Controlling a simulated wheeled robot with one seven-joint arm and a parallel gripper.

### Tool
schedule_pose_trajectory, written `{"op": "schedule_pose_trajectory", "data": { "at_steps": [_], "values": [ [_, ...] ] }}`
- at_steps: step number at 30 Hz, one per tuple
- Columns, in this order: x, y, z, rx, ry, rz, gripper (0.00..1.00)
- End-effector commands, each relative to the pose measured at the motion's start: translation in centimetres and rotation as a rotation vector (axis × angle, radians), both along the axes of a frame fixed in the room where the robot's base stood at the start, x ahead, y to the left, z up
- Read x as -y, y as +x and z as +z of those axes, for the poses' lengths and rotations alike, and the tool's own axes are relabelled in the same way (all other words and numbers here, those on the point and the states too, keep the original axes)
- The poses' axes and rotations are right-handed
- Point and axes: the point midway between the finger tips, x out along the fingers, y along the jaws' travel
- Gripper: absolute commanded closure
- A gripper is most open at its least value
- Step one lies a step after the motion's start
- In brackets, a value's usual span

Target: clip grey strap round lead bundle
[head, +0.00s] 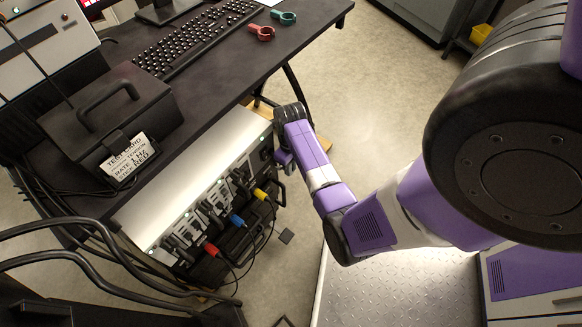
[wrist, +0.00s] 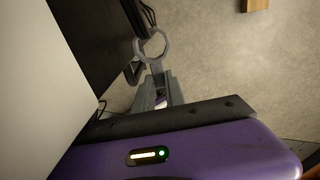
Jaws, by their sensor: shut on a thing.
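My gripper (wrist: 157,92) is shut on the grey strap (wrist: 166,54), a ring-shaped clip that points away from the wrist in the wrist view. The ring looks empty, with only floor and dark edges seen through or beside it. In the head view my gripper (head: 284,158) is beside the right end of the silver-topped rack unit; the strap cannot be made out there. Dark leads (wrist: 149,13) show just beyond the ring in the wrist view. Leads with red, blue (head: 237,220) and yellow plugs run along the unit's front. I cannot tell which is the bundle.
A red clip (head: 262,33) and a teal clip (head: 284,18) lie on the dark desk (head: 225,75) near a keyboard (head: 205,37). The silver-topped unit (head: 190,172) has black handles on its front. Thick cables (head: 60,224) loop at left. The floor right of the desk is open.

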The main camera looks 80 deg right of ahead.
Motion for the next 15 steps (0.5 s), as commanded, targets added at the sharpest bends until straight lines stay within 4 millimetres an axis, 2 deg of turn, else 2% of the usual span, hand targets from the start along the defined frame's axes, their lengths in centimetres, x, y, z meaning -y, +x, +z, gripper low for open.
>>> {"op": "schedule_pose_trajectory", "data": {
  "at_steps": [15],
  "values": [
    [0.29, 0.59, 0.0, 0.0, 0.0, -0.001, 1.0]
  ]
}}
